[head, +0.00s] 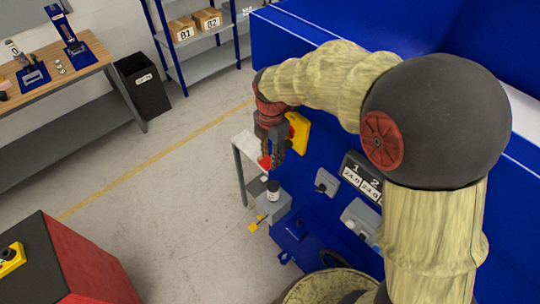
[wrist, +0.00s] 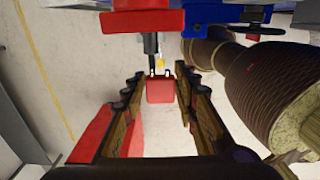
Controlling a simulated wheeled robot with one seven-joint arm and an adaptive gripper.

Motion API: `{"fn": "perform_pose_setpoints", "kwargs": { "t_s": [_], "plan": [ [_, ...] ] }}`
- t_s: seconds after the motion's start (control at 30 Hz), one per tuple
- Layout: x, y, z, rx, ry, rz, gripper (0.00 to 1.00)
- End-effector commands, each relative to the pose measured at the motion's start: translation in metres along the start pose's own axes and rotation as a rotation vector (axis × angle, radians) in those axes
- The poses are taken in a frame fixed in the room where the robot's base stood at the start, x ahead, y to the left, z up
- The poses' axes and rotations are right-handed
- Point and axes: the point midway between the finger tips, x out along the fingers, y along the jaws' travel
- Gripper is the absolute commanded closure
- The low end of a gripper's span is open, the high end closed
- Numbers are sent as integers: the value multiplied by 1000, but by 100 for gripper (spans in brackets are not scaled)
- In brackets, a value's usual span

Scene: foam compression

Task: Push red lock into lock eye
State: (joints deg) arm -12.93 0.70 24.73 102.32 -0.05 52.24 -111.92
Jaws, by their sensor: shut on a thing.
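The red lock (wrist: 160,90) shows in the wrist view between the fingertips of my gripper (wrist: 161,82), with a thin shackle at its far side. My gripper is shut on it. In the head view my gripper (head: 272,158) points down beside the blue machine, and a bit of the red lock (head: 265,162) shows at its tips. Just below it is a grey box (head: 271,207) with a dark, white-labelled cylinder (head: 272,191) on top and a yellow piece (head: 257,223) at its side. I cannot make out the lock eye clearly.
The blue machine (head: 318,185) stands close on the right, with a yellow part (head: 298,132) by my wrist. A small white-topped table (head: 246,147) is behind my gripper. A red and black cabinet (head: 75,265) is at lower left. The floor between is clear.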

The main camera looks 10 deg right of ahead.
Motion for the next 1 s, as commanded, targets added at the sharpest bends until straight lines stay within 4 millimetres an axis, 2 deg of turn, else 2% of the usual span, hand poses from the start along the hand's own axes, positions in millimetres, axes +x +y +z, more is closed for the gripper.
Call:
{"fn": "perform_pose_setpoints", "kwargs": {
  "t_s": [1.0],
  "plan": [
    [0,0,19,1,0,0,100]
  ]
}}
